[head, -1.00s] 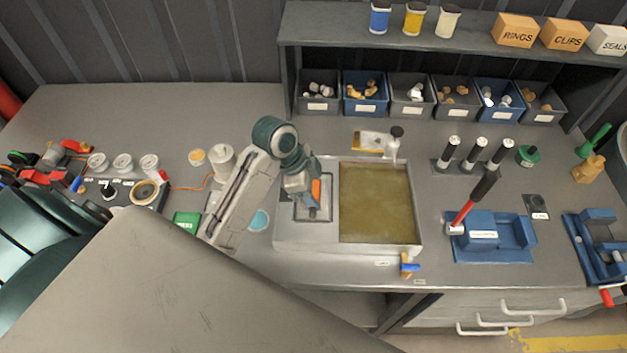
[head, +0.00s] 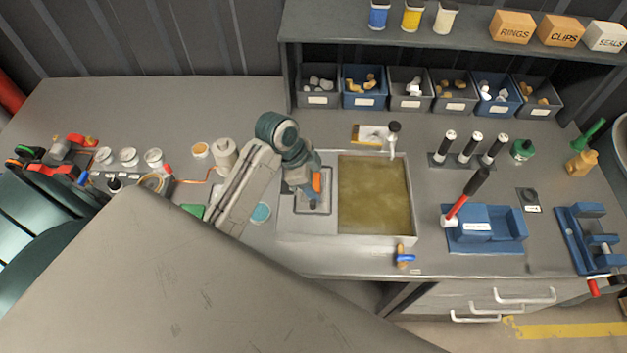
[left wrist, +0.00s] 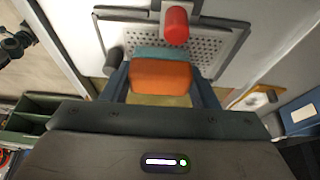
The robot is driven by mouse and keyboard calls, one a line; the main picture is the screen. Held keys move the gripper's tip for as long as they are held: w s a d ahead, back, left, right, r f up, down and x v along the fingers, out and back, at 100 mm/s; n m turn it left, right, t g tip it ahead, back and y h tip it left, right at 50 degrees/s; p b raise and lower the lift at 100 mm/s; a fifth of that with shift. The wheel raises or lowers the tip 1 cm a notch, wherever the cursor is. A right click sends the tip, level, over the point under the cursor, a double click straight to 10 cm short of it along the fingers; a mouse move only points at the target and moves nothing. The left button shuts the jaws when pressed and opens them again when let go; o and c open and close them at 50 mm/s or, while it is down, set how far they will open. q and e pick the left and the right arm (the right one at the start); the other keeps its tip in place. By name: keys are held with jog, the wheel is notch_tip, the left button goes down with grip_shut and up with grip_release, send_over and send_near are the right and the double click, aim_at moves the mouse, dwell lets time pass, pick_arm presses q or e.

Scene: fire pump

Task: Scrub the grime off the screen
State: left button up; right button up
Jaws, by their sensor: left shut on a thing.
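The held block hides part of the plate. I cannot tell whether the block touches it, and no grime is clearly visible. My right gripper is out of view.
The basin of murky liquid (head: 374,195) is right of the screen, with a tap (head: 393,135) behind. A blue fixture (head: 485,232) with a red-and-black tool is farther right. Small bins (head: 410,90) line the back. A teal disc (head: 261,212) lies left of the sink unit.

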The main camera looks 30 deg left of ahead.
pick_arm(q)
jog(key=shift+w+a+r, duration=0.2)
jog(key=shift+w+r, duration=0.05)
jog(key=shift+w, duration=0.15)
jog(key=shift+w+a+f, duration=0.1)
jog(key=shift+w+a, duration=0.05)
jog(key=shift+w, duration=0.15)
notch_tip(320, 180, up, 4)
jog(key=p, duration=0.4)
jog(key=shift+r, duration=1.05)
jog(key=shift+r, duration=0.15)
jog(key=shift+r, duration=1.4)
